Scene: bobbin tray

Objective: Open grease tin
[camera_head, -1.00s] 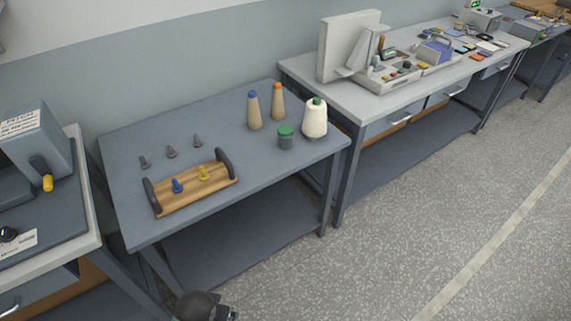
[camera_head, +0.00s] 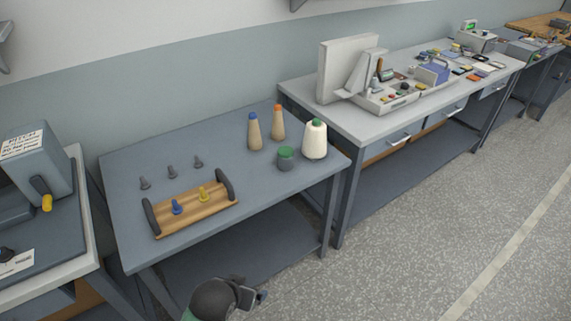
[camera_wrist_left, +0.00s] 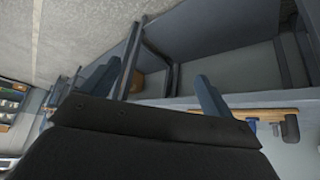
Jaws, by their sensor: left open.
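The grease tin (camera_head: 286,159) appears to be the small grey tin with a green lid, with the lid on it. My left gripper (camera_head: 254,297) is low in the head view, in front of the table's near edge and well apart from the tin. In the left wrist view its two fingers (camera_wrist_left: 158,88) are spread with nothing between them. The tin cannot be made out in the left wrist view. My right gripper is not in view.
A wooden tray (camera_head: 190,218) with dark handles holds a blue and a yellow bobbin. Grey pegs (camera_head: 171,171) stand behind it. The tabletop between tray and tin is clear.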

